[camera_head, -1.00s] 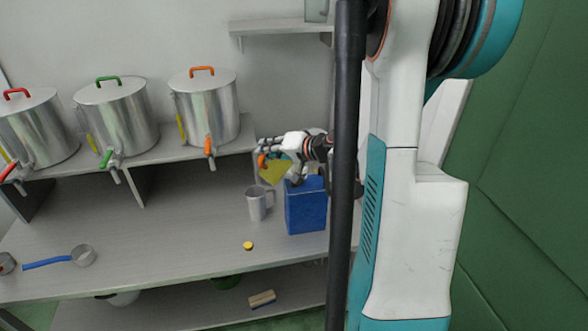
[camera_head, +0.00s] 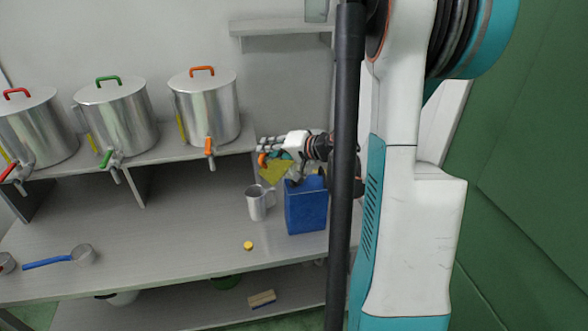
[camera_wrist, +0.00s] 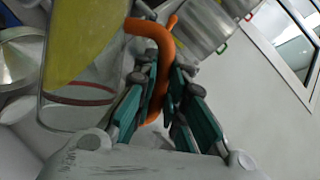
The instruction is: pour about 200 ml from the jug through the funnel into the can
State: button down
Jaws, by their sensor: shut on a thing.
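My gripper (camera_wrist: 160,100) is shut on the orange handle (camera_wrist: 158,60) of a clear jug (camera_wrist: 75,105) holding yellow-green oil. In the head view the jug (camera_head: 273,173) is tilted in the air at the upper left of the blue can (camera_head: 305,207), beside my gripper (camera_head: 272,149). The can stands upright on the bench. The funnel is not clearly seen; the can's top is partly hidden by my gripper and the jug. I cannot tell whether oil is flowing.
A yellow cap (camera_head: 248,245) and a blue-handled ladle (camera_head: 62,259) lie on the bench (camera_head: 160,240). Steel tanks (camera_head: 204,108) with taps stand on the raised shelf behind. The bench's middle is clear.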

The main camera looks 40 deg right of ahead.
aim_at(264, 156)
jog(key=shift+d+m+y, duration=0.2)
jog(key=shift+m+y, duration=0.1)
dwell(1.4)
jog(key=a+n+h, duration=0.2)
jog(key=shift+a+f+n, duration=0.3)
jog(key=shift+n, duration=0.1)
jog(key=shift+a, duration=0.3)
jog(key=shift+d, duration=0.25)
jog(key=shift+d+f+h+b, duration=0.1)
jog(key=shift+f+h+b, duration=0.2)
jog(key=shift+h, duration=0.1)
jog(key=shift+a+f+n, duration=0.15)
jog(key=shift+a+n, duration=0.15)
jog(key=a+f+n+h+b, duration=0.3)
jog(key=a+f+n+b, duration=0.1)
jog(key=f, duration=0.5)
jog(key=shift+w+a+h+b, duration=0.15)
jog(key=shift+a+h+b, duration=0.25)
jog(key=shift+b, duration=0.45)
